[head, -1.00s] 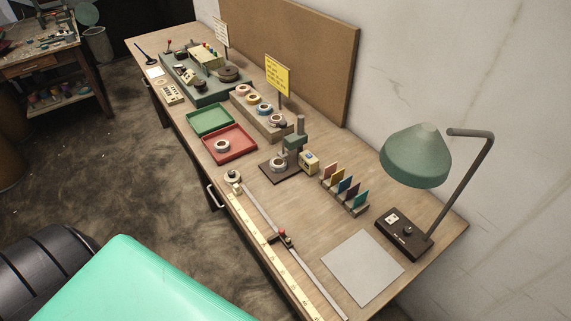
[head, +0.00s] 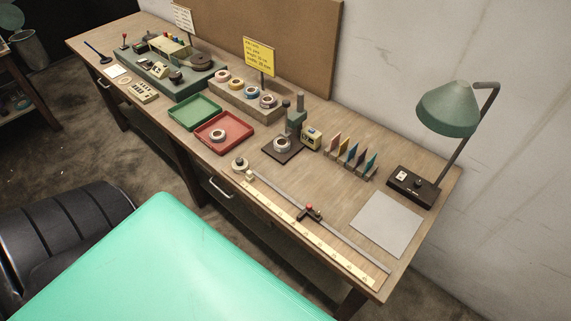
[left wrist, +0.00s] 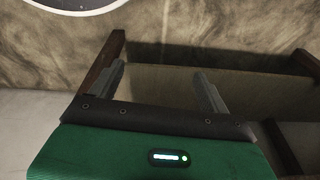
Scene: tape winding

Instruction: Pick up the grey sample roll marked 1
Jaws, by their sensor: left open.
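No mark 1 is readable on any roll, so I cannot tell which is the grey sample roll marked 1. A pale grey-looking roll (head: 218,135) lies in the red tray (head: 242,141). Another greyish roll (head: 282,145) sits on the dark base of a small stand (head: 296,120). Several coloured-core rolls sit in a row on a wooden rack (head: 232,97). My left gripper (left wrist: 158,72) is open and empty in the left wrist view, with dim wooden furniture parts beyond its fingers. Neither gripper shows in the head view.
The long wooden bench (head: 325,185) stands against the wall. A green tray (head: 194,111), a green machine (head: 170,78), a ruler rail (head: 310,226), a row of coloured cards (head: 350,152), a grey sheet (head: 387,224) and a lamp (head: 447,110) stand on it. Bare wood lies between the ruler and the cards.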

